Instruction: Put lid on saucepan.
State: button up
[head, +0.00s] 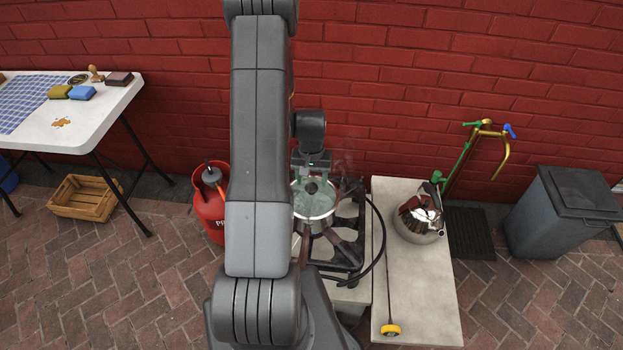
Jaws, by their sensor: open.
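The saucepan (316,217) is a steel pan on the black burner stand, right of my arm, its handle pointing toward the front. The lid (324,201), greenish glass with a dark knob, lies over the top of the saucepan and looks about level. Whether its rim sits fully down all around I cannot tell, since my arm hides the left side. My gripper (313,170) is open just behind and above the knob; a gap to the knob is hard to judge.
A shiny kettle (420,218) stands on the pale slab (420,290) to the right, with a yellow-ended rod (390,329) at its front. A red gas bottle (210,205) is left of my arm. A white table (110,105), wooden crate (87,198) and grey bin (560,210) stand farther out.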

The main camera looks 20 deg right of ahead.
aim_at(311, 187)
notch_tip(311, 187, up, 11)
jog(key=b, duration=0.1)
dwell(0.3)
jog(key=shift+r, duration=0.1)
